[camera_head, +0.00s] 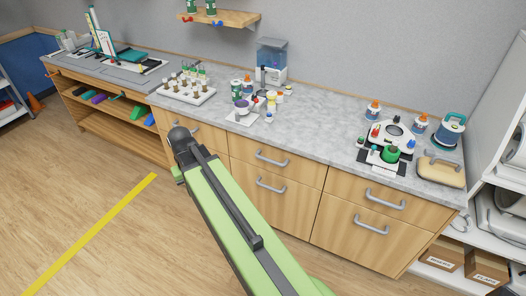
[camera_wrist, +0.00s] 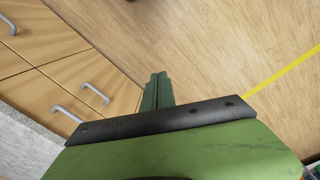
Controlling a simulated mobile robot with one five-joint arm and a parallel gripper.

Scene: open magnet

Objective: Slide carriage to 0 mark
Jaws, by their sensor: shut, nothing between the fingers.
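I cannot make out a carriage or a 0 mark for sure in either view. My gripper (camera_wrist: 158,76) shows in the wrist view as two dark green fingers held together. It is shut and empty, over the wooden floor beside the drawer fronts, touching nothing.
A grey marble counter (camera_head: 315,132) carries a white rack of bottles (camera_head: 187,91), several small containers, and a round-topped device (camera_head: 391,133) at right. Drawers with handles (camera_wrist: 95,94) stand close left in the wrist view. The floor (camera_head: 95,190) is open left, with a yellow line (camera_head: 92,232).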

